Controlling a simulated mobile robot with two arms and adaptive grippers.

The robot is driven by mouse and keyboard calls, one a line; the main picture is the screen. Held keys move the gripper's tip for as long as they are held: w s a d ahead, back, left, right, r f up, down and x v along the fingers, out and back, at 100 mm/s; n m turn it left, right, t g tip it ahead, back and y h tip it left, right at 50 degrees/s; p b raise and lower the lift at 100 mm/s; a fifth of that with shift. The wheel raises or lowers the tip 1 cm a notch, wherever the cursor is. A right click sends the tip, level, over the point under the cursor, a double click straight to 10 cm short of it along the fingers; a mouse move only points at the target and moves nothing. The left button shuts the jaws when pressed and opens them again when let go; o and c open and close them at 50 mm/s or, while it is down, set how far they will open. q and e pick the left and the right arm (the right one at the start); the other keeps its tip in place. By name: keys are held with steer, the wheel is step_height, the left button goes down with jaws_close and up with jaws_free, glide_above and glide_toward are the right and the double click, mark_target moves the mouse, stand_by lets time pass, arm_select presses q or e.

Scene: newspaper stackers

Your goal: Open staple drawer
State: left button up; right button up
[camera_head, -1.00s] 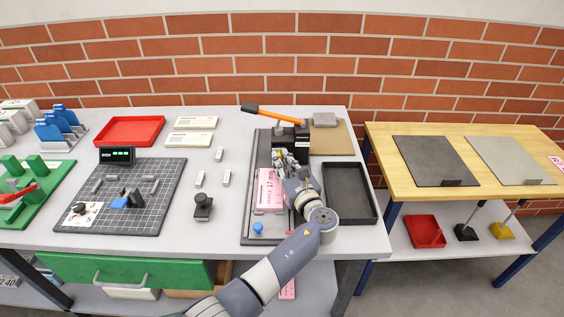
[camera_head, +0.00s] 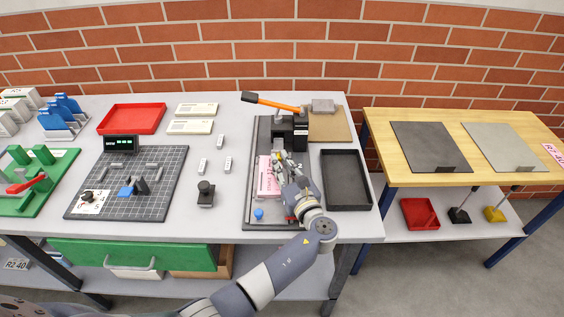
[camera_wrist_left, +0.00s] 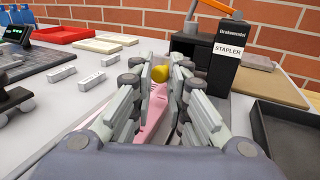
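The black stapler (camera_head: 300,130) with its orange lever (camera_head: 275,104) stands at the back of a dark tray board on the grey table. The wrist view shows its body (camera_wrist_left: 224,70), with a STAPLER label, ahead and to the right. My left gripper (camera_head: 279,157) is just in front of the stapler, above pink printed sheets (camera_head: 267,180). In the left wrist view a yellow knob (camera_wrist_left: 160,73) sits between the fingertips (camera_wrist_left: 161,76), with no clear gap on either side. Any drawer behind the knob is hidden by the fingers. My right gripper is not in view.
A black empty tray (camera_head: 346,180) lies right of the stapler board, and a blue knob (camera_head: 258,214) is at its front. A gridded mat (camera_head: 165,195) and small grey blocks lie left. A green drawer front (camera_head: 135,256) hangs below the table.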

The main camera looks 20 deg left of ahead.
arm_select(q)
steer(key=o, duration=0.4)
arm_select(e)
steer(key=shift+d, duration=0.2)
arm_select(q)
steer(key=v, duration=1.2)
steer(key=shift+a, duration=0.1)
